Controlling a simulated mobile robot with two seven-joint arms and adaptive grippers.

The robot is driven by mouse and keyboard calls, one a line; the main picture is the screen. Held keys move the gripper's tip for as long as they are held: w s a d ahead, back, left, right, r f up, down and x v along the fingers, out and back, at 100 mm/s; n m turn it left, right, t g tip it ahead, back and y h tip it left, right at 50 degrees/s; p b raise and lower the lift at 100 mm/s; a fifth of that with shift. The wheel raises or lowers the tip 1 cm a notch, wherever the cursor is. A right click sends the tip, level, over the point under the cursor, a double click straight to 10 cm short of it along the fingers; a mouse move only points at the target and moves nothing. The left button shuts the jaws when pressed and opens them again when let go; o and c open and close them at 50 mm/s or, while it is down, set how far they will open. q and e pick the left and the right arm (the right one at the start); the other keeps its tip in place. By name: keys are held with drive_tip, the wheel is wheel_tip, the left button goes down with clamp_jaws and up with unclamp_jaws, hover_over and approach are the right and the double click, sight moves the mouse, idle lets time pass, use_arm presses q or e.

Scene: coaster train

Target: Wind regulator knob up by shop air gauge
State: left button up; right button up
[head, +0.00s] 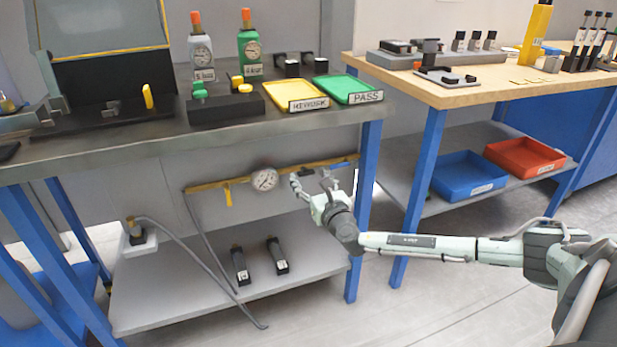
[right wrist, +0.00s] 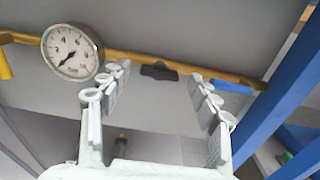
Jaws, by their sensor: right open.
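The shop air gauge (head: 264,179) is a round white dial on a yellow pipe under the left bench. It also shows in the right wrist view (right wrist: 72,52), its needle pointing to the lower left. A dark piece (right wrist: 158,72), probably the regulator knob, sits on the pipe right of the gauge. My right gripper (head: 310,182) is open below the pipe. In the right wrist view its fingers (right wrist: 160,88) stand on either side of the dark piece, with nothing held. Contact cannot be told. My left gripper is not in view.
A blue fitting (right wrist: 232,87) is on the pipe right of the fingers. A blue table leg (head: 365,205) stands close right of my right gripper. A yellow handle (head: 228,194) hangs left of the gauge. The lower shelf (head: 200,290) holds two black devices.

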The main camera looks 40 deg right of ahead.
drive_tip(key=shift+w+d, duration=0.1)
drive_tip(key=shift+w, duration=0.45)
drive_tip(key=shift+c, duration=0.2)
drive_tip(key=c, duration=1.1)
drive_tip(key=shift+f, duration=0.1)
